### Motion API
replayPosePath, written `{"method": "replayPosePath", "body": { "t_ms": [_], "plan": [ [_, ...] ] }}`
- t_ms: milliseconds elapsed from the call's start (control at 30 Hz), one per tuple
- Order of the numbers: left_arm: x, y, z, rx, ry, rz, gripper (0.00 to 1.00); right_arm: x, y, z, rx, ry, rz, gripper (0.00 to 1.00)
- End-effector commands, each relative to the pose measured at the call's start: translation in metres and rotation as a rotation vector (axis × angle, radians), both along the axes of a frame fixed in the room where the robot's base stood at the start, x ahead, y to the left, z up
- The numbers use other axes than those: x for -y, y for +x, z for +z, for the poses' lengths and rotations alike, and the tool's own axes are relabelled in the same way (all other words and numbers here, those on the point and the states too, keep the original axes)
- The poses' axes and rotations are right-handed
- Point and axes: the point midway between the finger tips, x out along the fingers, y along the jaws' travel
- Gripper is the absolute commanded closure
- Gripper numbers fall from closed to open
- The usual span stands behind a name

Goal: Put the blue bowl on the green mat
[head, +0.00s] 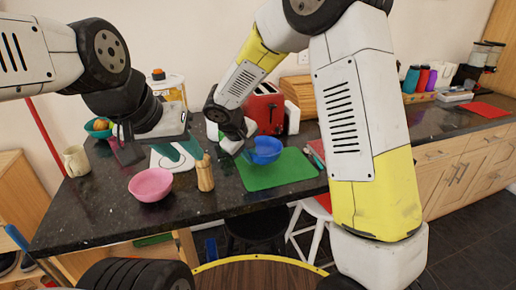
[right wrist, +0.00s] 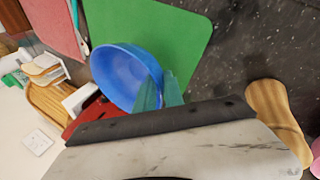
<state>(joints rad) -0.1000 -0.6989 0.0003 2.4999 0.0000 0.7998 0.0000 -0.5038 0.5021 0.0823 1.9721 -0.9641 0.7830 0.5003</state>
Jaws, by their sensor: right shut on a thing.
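The blue bowl (head: 265,151) is upright or nearly so, over the back part of the green mat (head: 280,175) in the head view. I cannot tell whether it touches the mat. My right gripper (head: 246,148) is shut on the bowl's rim at its left side. In the right wrist view the teal fingertips (right wrist: 160,92) pinch the rim of the bowl (right wrist: 120,75), which overlaps an edge of the mat (right wrist: 165,30). My left gripper (head: 180,155) is open and empty, left of the mat above the counter.
A wooden mill (head: 205,174) and a pink bowl (head: 151,185) stand left of the mat. A red toaster (head: 266,106) and a wooden crate (head: 300,92) are behind it. A cream jug (head: 76,160) and a green fruit bowl (head: 98,129) stand at the left.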

Motion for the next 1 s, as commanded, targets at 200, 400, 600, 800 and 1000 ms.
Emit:
{"method": "replayPosePath", "body": {
  "t_ms": [200,400,600,800,1000],
  "plan": [
    [0.0,0.0,0.0,0.001,0.0,0.0,0.64,-0.005,-0.002,-0.027,-0.002,-0.002,0.005,1.0],
    [0.0,0.0,0.0,0.001,0.0,0.0,0.64,-0.006,-0.002,-0.035,0.0,0.0,0.004,1.0],
    [0.0,0.0,0.0,0.001,0.0,0.0,0.64,-0.006,-0.002,-0.036,0.0,0.0,0.004,1.0],
    [0.0,0.0,0.0,0.001,0.0,0.0,0.64,-0.006,-0.003,-0.037,0.0,0.0,0.005,0.65],
    [0.0,0.0,0.0,0.001,0.0,0.0,0.64,-0.006,-0.002,-0.037,0.0,0.0,0.004,0.65]
  ]
}}
